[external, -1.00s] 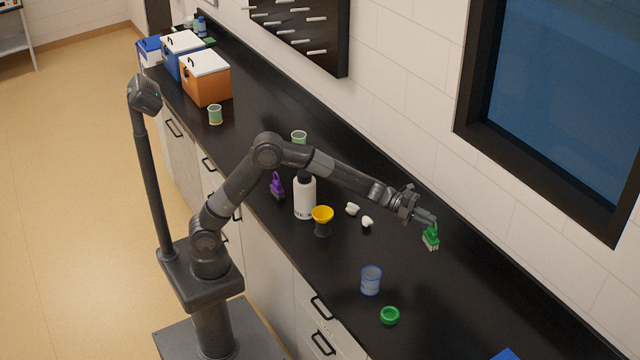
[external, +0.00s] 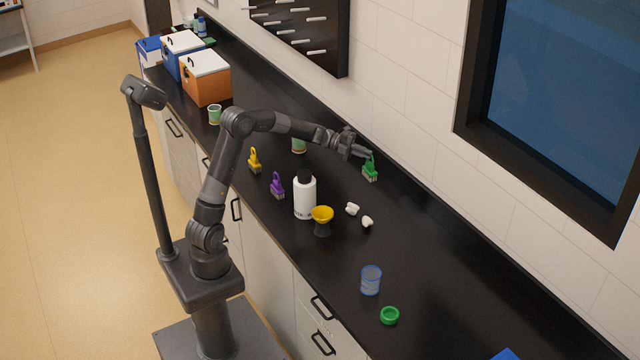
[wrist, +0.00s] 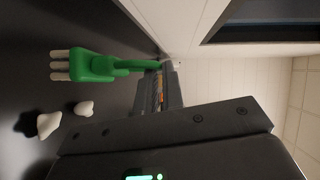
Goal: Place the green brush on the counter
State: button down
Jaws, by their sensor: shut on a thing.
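The green brush (external: 370,171) hangs from my gripper (external: 366,155), bristles down, near the back of the black counter (external: 450,270). My gripper is shut on the brush's looped handle. In the wrist view the brush (wrist: 93,66) appears sideways, with its pale bristles to the left and its handle running into the gripper (wrist: 160,70). I cannot tell whether the bristles touch the counter.
A yellow brush (external: 254,163) and a purple brush (external: 277,188) stand toward the front. The right part of the counter is mostly clear.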

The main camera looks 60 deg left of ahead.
jog(key=s+a+f+t, duration=0.1)
jog(key=s+a, duration=0.4)
jog(key=a, duration=0.5)
jog(key=s+a, duration=0.6)
jog(key=a, duration=0.4)
jog(key=s+a+f+n+y, duration=0.1)
jog(key=s+a, duration=1.2)
jog(key=s, duration=0.5)
notch_tip(320, 180, down, 10)
jog(key=shift+s+a, duration=0.2)
jog(key=shift+s, duration=0.15)
jog(key=shift+f, duration=0.1)
jog(key=c, duration=1.5)
grip_release()
